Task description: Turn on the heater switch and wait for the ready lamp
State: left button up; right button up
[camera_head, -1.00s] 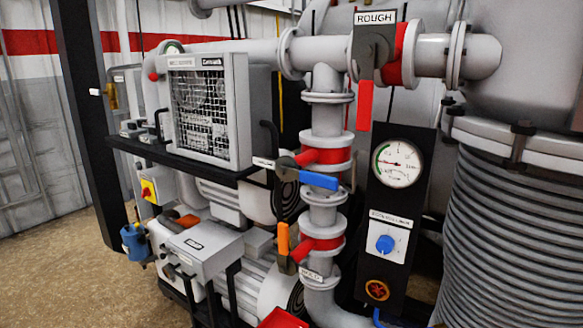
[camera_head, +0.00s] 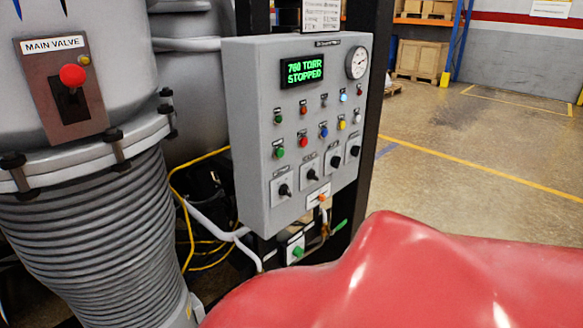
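The grey control panel (camera_head: 295,130) stands in the middle of the head view. Its display (camera_head: 303,70) reads "760 TORR STOPPED" in green. Several black rotary switches (camera_head: 312,174) sit along its lower part; their labels are too small to read, so I cannot tell which is the heater switch. Two rows of small coloured lamps or buttons (camera_head: 303,142) sit above them. A pale blue one (camera_head: 343,98) in the upper row looks bright. I cannot tell which is the ready lamp. Neither gripper is in view.
The main valve plate (camera_head: 64,88) with a red-knobbed lever is on the left, above a ribbed grey column (camera_head: 95,240). Yellow cable (camera_head: 183,225) and white pipes hang left of the panel. Open floor (camera_head: 450,150) lies right. My red body part covers the lower right.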

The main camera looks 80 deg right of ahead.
aim_at(312, 174)
jog(key=z, duration=2.5)
